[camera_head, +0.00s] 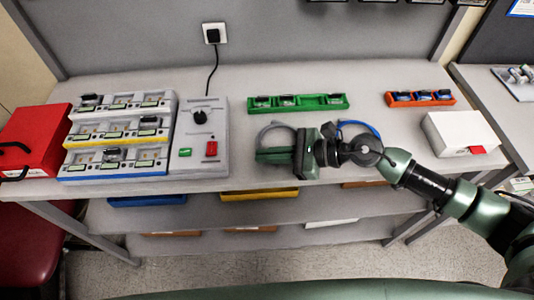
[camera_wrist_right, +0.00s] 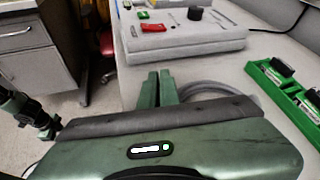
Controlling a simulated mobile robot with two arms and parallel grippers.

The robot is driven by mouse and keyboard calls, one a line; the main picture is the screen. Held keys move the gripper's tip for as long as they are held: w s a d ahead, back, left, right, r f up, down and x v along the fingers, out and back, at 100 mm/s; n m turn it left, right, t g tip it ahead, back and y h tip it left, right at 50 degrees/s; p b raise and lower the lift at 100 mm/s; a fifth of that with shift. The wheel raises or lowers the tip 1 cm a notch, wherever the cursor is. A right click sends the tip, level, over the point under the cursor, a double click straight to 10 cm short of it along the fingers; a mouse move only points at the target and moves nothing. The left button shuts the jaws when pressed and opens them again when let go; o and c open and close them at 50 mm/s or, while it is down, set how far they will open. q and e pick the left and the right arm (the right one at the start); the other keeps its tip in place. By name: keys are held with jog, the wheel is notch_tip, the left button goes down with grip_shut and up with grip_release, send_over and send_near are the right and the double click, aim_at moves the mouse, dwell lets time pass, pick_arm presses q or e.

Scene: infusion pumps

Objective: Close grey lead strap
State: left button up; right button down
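A grey lead strap (camera_head: 268,129) lies in a loop on the bench, partly hidden behind my right gripper; its curve shows beside the fingers in the wrist view (camera_wrist_right: 212,86). My right gripper (camera_head: 262,156) is low over the front of the bench, pointing left. In the wrist view its two green fingers (camera_wrist_right: 159,88) stand side by side with almost no gap, and I see nothing clearly between them. The strap's ends are hidden. My left gripper is not in the head view; a green and dark arm part of mine (camera_wrist_right: 20,106) shows at the wrist view's left edge.
A blue strap (camera_head: 366,127) lies behind my right wrist. A grey control box (camera_head: 217,140) with red and green parts stands to the left, beside several pumps (camera_head: 117,153). A green rack (camera_head: 298,103) and an orange rack (camera_head: 420,99) lie farther back. A white box (camera_head: 455,130) is right.

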dwell(0.4)
jog(key=m+g+b, duration=0.1)
jog(key=w+m+b, duration=0.1)
jog(key=b, duration=0.1)
jog(key=shift+d+f+m+g, duration=0.1)
jog(key=shift+m+g, duration=0.3)
jog(key=shift+w+d+m+g+y+b, duration=0.1)
jog(key=shift+w+m+g+y+b, duration=0.15)
jog(key=shift+m+g+y+b, duration=0.45)
jog(key=shift+m, duration=0.3)
jog(key=c, duration=1.6)
grip_release()
jog(key=shift+c, duration=0.2)
